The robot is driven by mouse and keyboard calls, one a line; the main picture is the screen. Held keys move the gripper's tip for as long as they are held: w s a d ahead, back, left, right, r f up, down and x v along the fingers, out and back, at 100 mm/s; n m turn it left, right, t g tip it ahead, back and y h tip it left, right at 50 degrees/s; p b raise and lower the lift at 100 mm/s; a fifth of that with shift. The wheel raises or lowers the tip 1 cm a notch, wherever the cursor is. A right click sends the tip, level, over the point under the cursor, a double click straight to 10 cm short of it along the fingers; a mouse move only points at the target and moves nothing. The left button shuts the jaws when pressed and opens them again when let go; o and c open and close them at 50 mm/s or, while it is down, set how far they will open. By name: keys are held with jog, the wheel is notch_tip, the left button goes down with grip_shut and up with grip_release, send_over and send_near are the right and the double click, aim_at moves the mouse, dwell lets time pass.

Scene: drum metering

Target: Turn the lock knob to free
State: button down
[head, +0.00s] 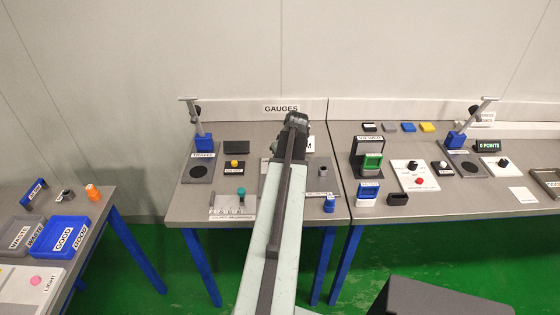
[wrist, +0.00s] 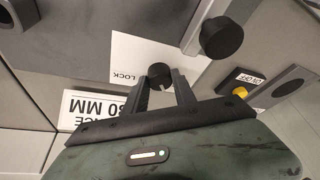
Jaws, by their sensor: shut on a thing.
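The lock knob (wrist: 158,74) is a small black knob with a pale pointer mark, on a white plate (wrist: 128,50) printed LOCK, which reads upside down in the wrist view. My gripper (wrist: 160,82) has one finger on each side of the knob and is shut on it. The pale mark points toward the lower right of the wrist view. Any FREE marking is not visible. In the head view my gripper (head: 296,122) is over the middle of the GAUGES bench, and my arm hides the knob.
A larger black knob (wrist: 221,38) on a grey metal post stands close to the right of my gripper. A white sign ending in 30 MM (wrist: 98,108) is at the left. A yellow button (wrist: 239,88) is at the right. A blue-based gauge stand (head: 203,142) stands farther left.

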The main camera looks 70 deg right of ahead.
jog(key=shift+s+d+n, duration=0.15)
jog(key=shift+n, duration=0.45)
jog(key=shift+t+y, duration=0.3)
jog(key=c, duration=1)
grip_release()
jog(key=p+v, duration=0.7)
jog(key=v, duration=0.1)
jog(key=shift+f, duration=0.1)
